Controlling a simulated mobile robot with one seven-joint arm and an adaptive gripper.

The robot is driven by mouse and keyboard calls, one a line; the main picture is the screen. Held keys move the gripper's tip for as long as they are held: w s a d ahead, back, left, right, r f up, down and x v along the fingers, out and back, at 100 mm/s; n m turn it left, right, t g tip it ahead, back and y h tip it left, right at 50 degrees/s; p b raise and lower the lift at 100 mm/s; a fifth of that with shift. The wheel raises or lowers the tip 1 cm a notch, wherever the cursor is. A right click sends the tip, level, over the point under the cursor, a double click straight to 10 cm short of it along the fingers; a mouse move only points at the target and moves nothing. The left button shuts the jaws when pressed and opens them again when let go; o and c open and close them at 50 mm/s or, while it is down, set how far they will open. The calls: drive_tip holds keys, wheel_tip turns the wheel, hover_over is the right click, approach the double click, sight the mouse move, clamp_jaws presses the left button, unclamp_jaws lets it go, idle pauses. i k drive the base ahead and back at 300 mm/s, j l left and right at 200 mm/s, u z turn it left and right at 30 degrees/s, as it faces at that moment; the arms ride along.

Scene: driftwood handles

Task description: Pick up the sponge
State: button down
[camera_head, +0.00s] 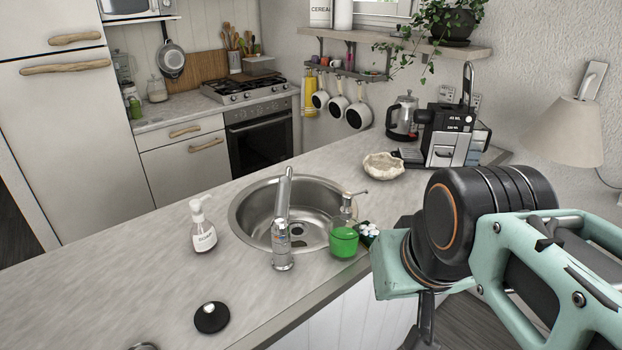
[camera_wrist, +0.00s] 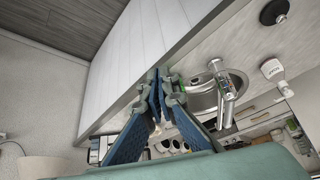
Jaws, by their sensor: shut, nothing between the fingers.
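I cannot clearly make out a sponge in either view. A small dark green and white item (camera_head: 369,232) sits by the counter's edge, just right of the green soap dispenser (camera_head: 344,240); it is partly behind my arm, and I cannot tell whether it is the sponge. My gripper (camera_head: 424,335) hangs beyond the counter's front edge in the head view, partly hidden by my arm. In the wrist view my gripper's blue-padded fingers (camera_wrist: 163,82) meet at the tips, shut and empty, in front of the counter's edge.
The sink (camera_head: 262,212) with its upright tap (camera_head: 283,225) is left of the green dispenser. A white pump bottle (camera_head: 203,230) and a black round item (camera_head: 211,317) stand on the left counter. A pale bowl (camera_head: 383,165) and coffee machine (camera_head: 447,138) stand farther back.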

sight(369, 232)
drive_tip(key=i+l+u, duration=0.1)
drive_tip(key=u, duration=0.3)
drive_tip(key=l+u, duration=0.2)
drive_tip(key=u, duration=0.2)
drive_tip(key=i+l+u, duration=0.15)
drive_tip(key=l, duration=0.25)
drive_tip(key=l+u, duration=0.15)
drive_tip(key=l, duration=0.2)
drive_tip(key=i, duration=0.05)
